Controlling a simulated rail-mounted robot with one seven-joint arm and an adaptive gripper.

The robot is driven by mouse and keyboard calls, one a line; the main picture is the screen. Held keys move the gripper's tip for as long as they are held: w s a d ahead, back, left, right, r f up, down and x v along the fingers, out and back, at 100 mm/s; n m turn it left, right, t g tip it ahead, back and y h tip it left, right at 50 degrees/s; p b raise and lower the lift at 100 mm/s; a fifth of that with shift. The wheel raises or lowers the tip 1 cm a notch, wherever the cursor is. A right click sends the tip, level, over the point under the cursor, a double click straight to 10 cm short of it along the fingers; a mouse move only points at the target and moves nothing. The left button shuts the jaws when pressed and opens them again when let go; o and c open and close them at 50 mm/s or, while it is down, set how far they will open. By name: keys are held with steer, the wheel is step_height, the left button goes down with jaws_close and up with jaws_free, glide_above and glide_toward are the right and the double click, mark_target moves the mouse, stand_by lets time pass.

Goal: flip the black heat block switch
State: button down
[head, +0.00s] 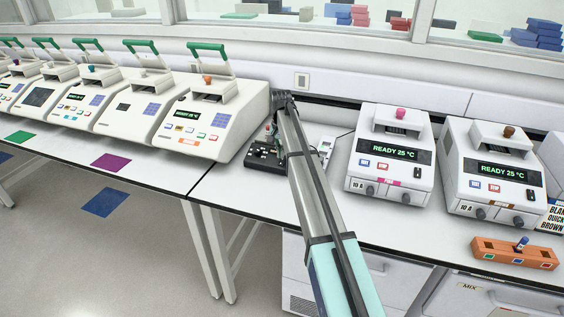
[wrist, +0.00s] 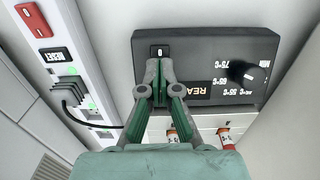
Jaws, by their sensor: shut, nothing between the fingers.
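The heat block's black control panel (wrist: 205,50) fills the upper middle of the wrist view. Its black switch (wrist: 158,50), with a white mark, is at the panel's upper left. My gripper (wrist: 160,66) is shut and empty, its fingertips just below the switch in the picture; I cannot tell whether they touch it. The panel's display (wrist: 199,89) reads upside down and is partly hidden by a finger. A black knob (wrist: 243,73) sits to the right. In the head view the black heat block (head: 262,156) is on the bench beside my arm, which hides part of it.
A white power strip (wrist: 48,38) with a red switch (wrist: 33,18) and black plugs runs along the left. Capped tubes (wrist: 225,134) stand below the panel. White thermal cyclers (head: 208,115) stand left of the block, and two more machines (head: 390,155) stand right.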

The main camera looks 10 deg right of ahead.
mark_target(281, 163)
steer(key=shift+f+b, duration=0.5)
steer(key=shift+f, duration=1)
stand_by(1.4)
steer(key=shift+r+p, duration=1.65)
steer(key=shift+r, duration=1.85)
